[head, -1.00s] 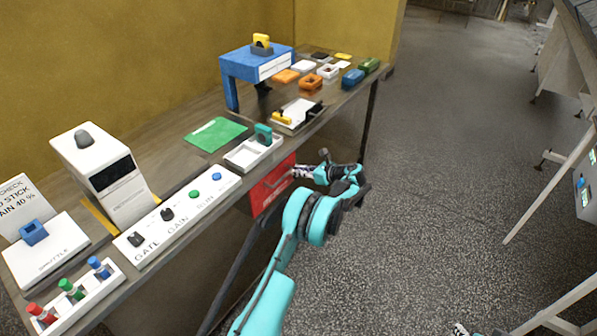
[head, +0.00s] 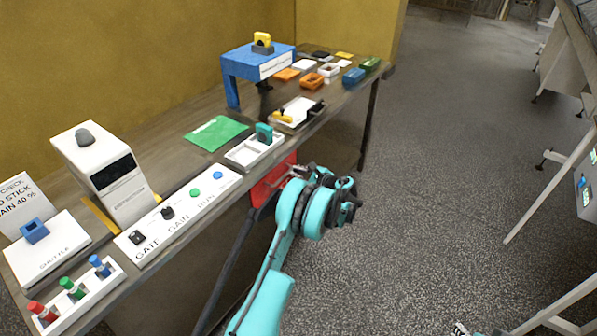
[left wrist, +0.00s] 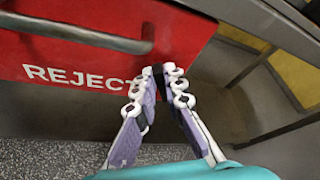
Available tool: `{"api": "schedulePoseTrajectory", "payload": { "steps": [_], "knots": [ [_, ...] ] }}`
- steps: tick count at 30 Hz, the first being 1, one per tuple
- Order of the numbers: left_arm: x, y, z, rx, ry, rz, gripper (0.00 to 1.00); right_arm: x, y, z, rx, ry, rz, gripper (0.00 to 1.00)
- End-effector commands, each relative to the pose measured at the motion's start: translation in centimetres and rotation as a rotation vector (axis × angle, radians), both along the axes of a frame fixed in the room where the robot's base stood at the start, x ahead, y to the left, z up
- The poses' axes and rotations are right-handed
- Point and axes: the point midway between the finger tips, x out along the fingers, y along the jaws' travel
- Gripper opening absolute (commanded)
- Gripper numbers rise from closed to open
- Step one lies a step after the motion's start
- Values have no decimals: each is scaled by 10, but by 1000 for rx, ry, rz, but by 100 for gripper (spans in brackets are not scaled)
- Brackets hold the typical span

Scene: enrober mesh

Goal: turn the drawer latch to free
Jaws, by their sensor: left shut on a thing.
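The red drawer (head: 270,185) hangs under the front edge of the bench. Its front, lettered REJECT, fills the upper left of the left wrist view (left wrist: 60,55). A small dark latch (left wrist: 148,33) stands at the right part of that front. My left gripper (left wrist: 160,72) is shut on the latch, with the fingers on both sides of it; the fingertips hide part of it. In the head view my left gripper (head: 293,172) is at the drawer front, partly hidden by my wrist. Small white and black parts at the bottom edge may be my right gripper (head: 460,328); its jaws are unclear.
Above stand a white tray (head: 240,155) and the button panel (head: 180,215) on the bench. A bench leg (left wrist: 270,70) is right of the drawer.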

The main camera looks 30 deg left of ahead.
Motion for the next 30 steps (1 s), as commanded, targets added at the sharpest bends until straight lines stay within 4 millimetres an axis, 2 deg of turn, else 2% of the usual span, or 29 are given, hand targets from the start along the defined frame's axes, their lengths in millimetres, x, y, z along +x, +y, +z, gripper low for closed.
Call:
{"api": "schedulePoseTrajectory", "payload": {
  "steps": [21, 30],
  "knots": [
    [-9, 3, -11, -49, -670, 0, 0, 0, 0, 0, 0, 0, 0, 40],
    [-9, 3, -15, -67, -887, 0, 0, 0, 0, 0, 0, 0, 0, 40]
  ]
}}
